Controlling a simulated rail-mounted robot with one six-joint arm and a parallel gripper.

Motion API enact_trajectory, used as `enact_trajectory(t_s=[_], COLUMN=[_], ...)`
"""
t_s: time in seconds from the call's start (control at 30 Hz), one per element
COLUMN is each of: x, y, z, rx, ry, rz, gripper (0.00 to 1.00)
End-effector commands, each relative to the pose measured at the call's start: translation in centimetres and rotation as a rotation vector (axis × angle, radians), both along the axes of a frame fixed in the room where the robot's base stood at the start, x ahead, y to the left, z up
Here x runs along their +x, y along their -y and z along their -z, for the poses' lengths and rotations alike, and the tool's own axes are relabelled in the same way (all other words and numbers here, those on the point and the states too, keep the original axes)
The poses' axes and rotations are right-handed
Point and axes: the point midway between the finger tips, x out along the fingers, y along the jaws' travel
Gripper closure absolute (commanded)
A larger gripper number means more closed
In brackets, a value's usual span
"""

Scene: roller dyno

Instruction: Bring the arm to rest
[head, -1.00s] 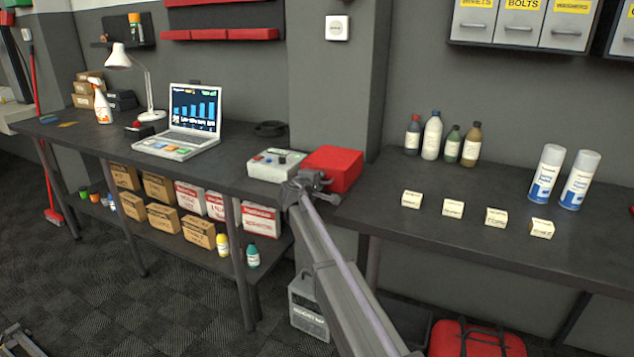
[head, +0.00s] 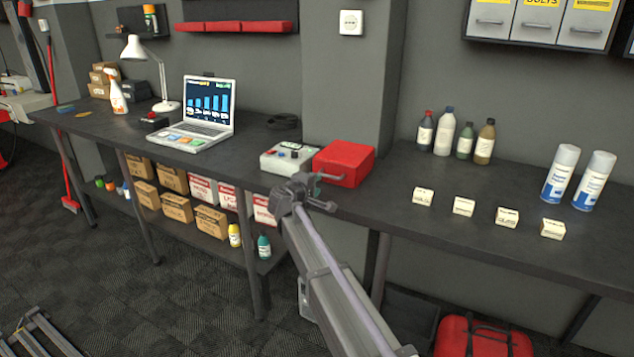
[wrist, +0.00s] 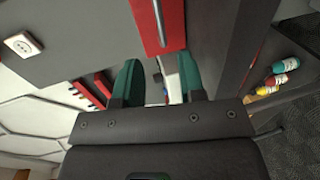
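My arm stretches up from the bottom of the head view, and my gripper (head: 328,192) is at its end, in front of the dark workbench (head: 235,165). In the picture it lies just below the red box (head: 345,163) and the grey control box (head: 287,158). In the wrist view my gripper (wrist: 159,82) shows two teal fingers held apart. I see no object gripped between them; a pale surface shows in the gap. The red box (wrist: 158,22) is beyond the fingertips.
A laptop (head: 207,115), lamp (head: 150,75) and spray bottle (head: 117,95) stand on the left bench. Bottles (head: 455,138), small labelled blocks (head: 464,206) and spray cans (head: 578,178) stand on the right bench. A red bag (head: 483,338) is on the floor below.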

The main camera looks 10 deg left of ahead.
Motion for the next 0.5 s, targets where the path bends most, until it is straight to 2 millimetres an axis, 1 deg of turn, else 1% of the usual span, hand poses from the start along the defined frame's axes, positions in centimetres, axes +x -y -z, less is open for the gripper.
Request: enact_trajectory(t_s=[0.1, 0.17, 0.23, 0.27, 0.3, 0.37, 0.4, 0.47, 0.5], x=[0.0, -0.4, -2.5, -4.1, -6.5, -10.7, -13.7, -18.6, -22.0], y=[0.0, 0.6, 1.9, 2.7, 4.4, 7.8, 10.3, 14.0, 16.3], z=[0.0, 0.5, 2.1, 3.0, 4.2, 5.9, 6.8, 8.0, 8.4], rx=[0.003, 0.035, 0.135, 0.187, 0.266, 0.394, 0.481, 0.612, 0.698], ry=[0.001, -0.016, -0.081, -0.118, -0.179, -0.283, -0.358, -0.475, -0.553], rz=[0.002, 0.041, 0.118, 0.157, 0.218, 0.332, 0.415, 0.541, 0.621], gripper=[0.63, 0.63, 0.63, 0.63, 0.63, 0.63, 0.63, 0.63, 0.63])
